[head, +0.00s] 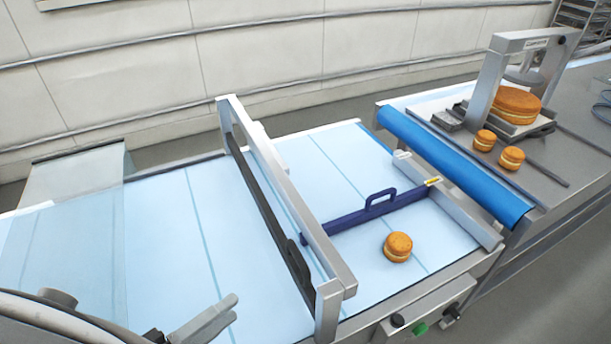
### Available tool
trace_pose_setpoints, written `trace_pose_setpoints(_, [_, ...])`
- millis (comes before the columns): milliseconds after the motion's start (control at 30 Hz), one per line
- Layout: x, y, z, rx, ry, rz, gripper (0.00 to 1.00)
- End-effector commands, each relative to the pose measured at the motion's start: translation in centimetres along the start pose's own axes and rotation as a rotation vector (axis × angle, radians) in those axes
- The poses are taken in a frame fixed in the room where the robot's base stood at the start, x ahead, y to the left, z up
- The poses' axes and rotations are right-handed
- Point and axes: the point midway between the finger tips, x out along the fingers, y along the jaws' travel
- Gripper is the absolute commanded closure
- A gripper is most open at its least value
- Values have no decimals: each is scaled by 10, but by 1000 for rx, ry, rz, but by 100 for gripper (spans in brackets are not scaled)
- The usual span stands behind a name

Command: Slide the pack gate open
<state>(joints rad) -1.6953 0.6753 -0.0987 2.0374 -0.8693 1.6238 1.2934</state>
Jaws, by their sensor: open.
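A dark blue bar with a raised loop handle (375,208) lies across the pale blue belt. Its right end meets a grey metal rail by a small yellow tag. A silver gantry frame (285,195) spans the belt left of it, with a dark panel (262,205) and black handle (297,262) along it. Which of these is the pack gate, I cannot tell for sure. My gripper (232,311) is at the lower left over the belt, open and empty, left of the gantry and apart from both handles. Its lower part is cut off by the frame.
A round filled cake (397,247) sits on the belt, in front of the blue bar. A blue roller (455,165) separates the belt from a right-hand table with a press and several cakes. A clear panel (65,240) stands at left. A control box (430,310) juts out in front.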

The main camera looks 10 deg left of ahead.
Motion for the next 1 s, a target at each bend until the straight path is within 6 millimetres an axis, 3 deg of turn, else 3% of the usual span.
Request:
trace_pose_setpoints(400, [92,2,1,-3,-4,3,50])
trace_pose_setpoints(600, [128,1,1,-2,-4,3,50])
trace_pose_setpoints(800, [147,1,0,-2,-1,2,50])
trace_pose_setpoints(1000, [151,0,0,-2,0,1,50])
